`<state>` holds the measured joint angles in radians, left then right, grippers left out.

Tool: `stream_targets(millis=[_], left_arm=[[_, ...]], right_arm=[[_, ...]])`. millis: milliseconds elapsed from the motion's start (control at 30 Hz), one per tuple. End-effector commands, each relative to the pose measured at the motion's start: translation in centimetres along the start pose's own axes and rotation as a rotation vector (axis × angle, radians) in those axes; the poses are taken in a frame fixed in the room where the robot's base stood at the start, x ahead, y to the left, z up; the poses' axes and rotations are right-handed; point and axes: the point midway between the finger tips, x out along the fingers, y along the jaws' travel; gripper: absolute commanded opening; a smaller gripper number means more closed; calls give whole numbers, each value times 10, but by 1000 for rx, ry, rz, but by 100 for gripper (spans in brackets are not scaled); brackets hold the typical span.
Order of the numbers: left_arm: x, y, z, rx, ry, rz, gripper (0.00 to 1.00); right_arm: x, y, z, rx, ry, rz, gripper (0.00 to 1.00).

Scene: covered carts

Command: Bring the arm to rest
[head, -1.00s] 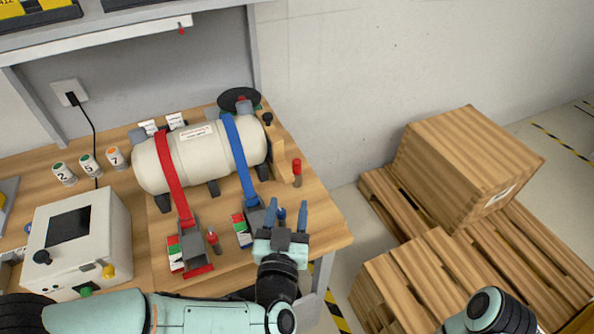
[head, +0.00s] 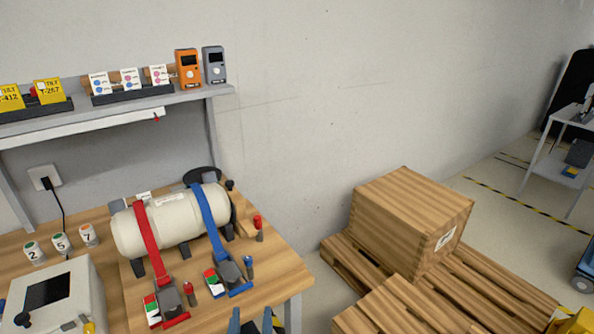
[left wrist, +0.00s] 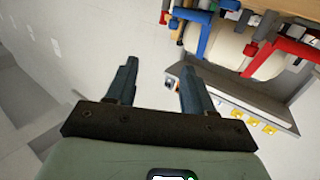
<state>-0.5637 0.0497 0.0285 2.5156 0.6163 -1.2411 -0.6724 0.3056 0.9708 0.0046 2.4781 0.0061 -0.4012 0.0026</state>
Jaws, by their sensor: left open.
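My left gripper (head: 256,322) shows at the bottom edge of the head view, only its fingertips in frame, in front of the table's right end. In the left wrist view its two fingers (left wrist: 157,80) stand apart with nothing between them. The rest of the left arm is out of the head view. My right gripper is in neither view. A white tank (head: 170,222) lies on the wooden table, with a red strap (head: 147,240) and a blue strap (head: 211,220) over it. The left gripper is apart from the tank and straps.
A grey-white box (head: 50,295) stands at the table's front left. Several numbered canisters (head: 60,244) stand behind it. A shelf (head: 110,107) hangs above. A gap of floor lies between table and pallets.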

Motion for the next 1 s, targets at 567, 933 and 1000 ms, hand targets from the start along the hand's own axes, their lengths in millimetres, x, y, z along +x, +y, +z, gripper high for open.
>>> stream_targets(millis=[567, 933, 1000], left_arm=[[-80, -44, 328, -220, -1125, 79, 52], [-215, -48, 392, -478, -1639, 16, 52], [-219, -48, 394, -486, -1651, 13, 52]], right_arm=[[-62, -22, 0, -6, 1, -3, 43], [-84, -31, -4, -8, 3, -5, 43], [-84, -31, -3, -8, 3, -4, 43]])
